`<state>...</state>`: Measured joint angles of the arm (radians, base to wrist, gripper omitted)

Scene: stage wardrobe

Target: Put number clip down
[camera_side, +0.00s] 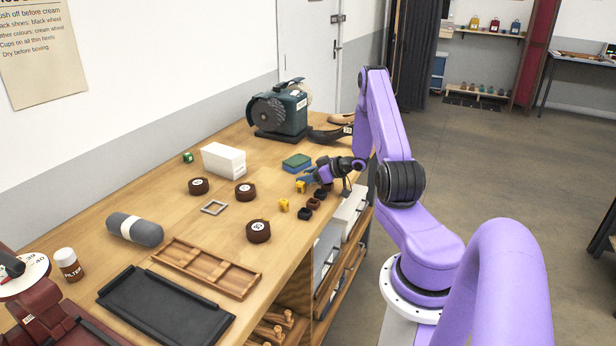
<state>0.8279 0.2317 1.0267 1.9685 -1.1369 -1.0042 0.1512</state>
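Two small yellow number clips are on or over the right part of the bench: one (284,205) rests on the wood, and the other (300,187) is right at the fingertips of my gripper (307,179). My gripper reaches in low from the right, its blue fingers pointing left. At this size I cannot tell whether the fingers grip the second clip or only stand beside it. Several small dark blocks, perhaps more clips, lie just below my gripper: black (320,194), dark red (313,203) and black (305,213).
A grinder (280,110) and shoes (330,133) stand behind. A wooden divided tray (207,268) and black tray (165,305) are in front.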

